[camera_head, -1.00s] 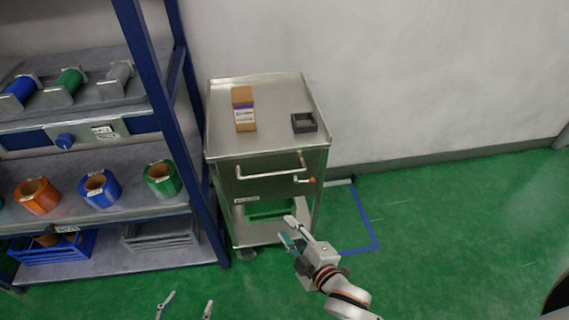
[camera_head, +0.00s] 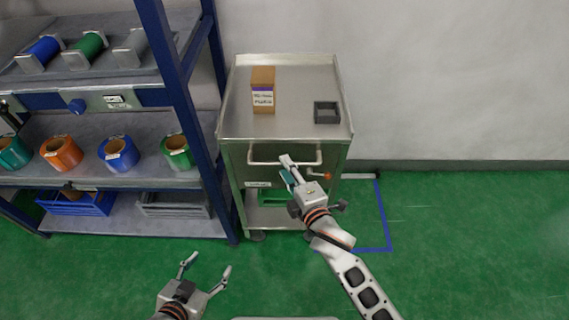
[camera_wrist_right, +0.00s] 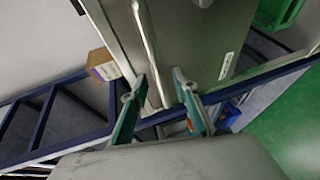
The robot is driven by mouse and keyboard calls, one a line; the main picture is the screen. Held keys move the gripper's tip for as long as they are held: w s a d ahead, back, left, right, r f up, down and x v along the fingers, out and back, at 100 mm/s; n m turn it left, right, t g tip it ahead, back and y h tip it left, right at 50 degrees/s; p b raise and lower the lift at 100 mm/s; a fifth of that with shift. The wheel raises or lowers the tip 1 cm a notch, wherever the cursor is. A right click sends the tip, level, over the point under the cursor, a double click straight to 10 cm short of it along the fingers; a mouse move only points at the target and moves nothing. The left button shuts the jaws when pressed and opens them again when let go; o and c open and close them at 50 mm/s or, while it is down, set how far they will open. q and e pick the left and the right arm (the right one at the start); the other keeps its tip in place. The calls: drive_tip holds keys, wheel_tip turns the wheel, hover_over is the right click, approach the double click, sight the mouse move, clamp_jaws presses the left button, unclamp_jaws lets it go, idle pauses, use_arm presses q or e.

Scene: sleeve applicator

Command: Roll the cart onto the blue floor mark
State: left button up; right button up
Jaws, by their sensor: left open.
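My right gripper (camera_head: 285,167) is at the handle. In the right wrist view its fingers (camera_wrist_right: 158,78) are apart, with the handle bar (camera_wrist_right: 147,40) running down between them; contact is unclear. My left gripper (camera_head: 206,265) is open and empty, low in front of the shelf.
A brown box (camera_head: 263,90) and a small dark tray (camera_head: 327,113) sit on the cart's top. The blue-framed shelf (camera_head: 172,90) with spools and rolls stands close at the cart's left. A wall is behind. The green floor (camera_head: 470,220) at the right is clear.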

drive_tip(key=shift+x, duration=1)
drive_tip(key=shift+w+a+f, duration=0.1)
drive_tip(key=shift+w, duration=0.2)
clamp_jaws()
